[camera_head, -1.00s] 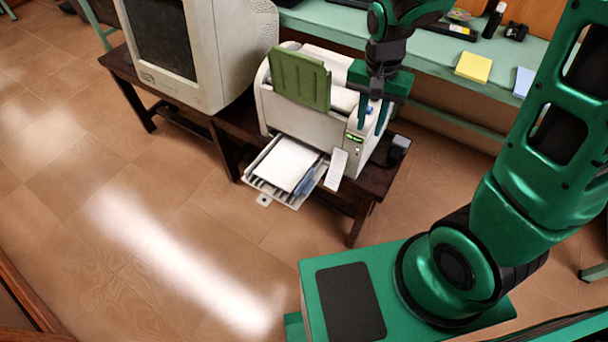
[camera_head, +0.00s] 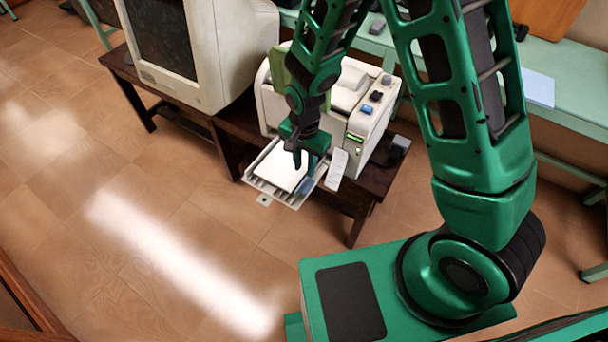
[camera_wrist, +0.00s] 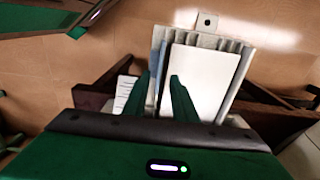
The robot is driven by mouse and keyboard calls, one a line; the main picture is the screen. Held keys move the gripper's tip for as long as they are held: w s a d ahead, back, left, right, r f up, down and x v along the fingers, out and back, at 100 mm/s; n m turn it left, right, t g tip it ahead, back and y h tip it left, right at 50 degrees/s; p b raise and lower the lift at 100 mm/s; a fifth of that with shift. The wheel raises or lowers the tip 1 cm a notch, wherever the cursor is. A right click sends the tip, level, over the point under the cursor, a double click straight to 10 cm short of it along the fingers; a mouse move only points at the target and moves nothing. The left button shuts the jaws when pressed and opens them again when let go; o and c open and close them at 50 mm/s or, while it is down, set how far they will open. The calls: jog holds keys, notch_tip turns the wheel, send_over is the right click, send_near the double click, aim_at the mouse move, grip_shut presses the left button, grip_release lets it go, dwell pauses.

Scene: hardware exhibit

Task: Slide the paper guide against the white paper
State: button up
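The white paper (camera_head: 275,172) lies in the pulled-out tray (camera_head: 256,184) at the front of the printer (camera_head: 345,125). The paper also shows in the wrist view (camera_wrist: 208,78). The blue paper guide (camera_head: 306,186) stands along the paper's right side in the head view. In the wrist view the guide (camera_wrist: 158,50) is left of the paper, with a narrow strip between them. My gripper (camera_head: 298,164) is over the tray. In the wrist view its fingers (camera_wrist: 160,76) are apart, one on each side of the guide's line. The guide's near part is hidden; contact cannot be told.
A white slip with printed lines (camera_head: 337,170) hangs beside the tray. A large old monitor (camera_head: 190,50) stands left of the printer on the dark wooden table (camera_head: 170,98). A green bench (camera_head: 560,112) runs behind. The floor (camera_head: 150,215) before the tray is clear.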

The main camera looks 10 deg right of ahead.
aim_at(304, 182)
jog(key=shift+f, duration=2.75)
grip_shut()
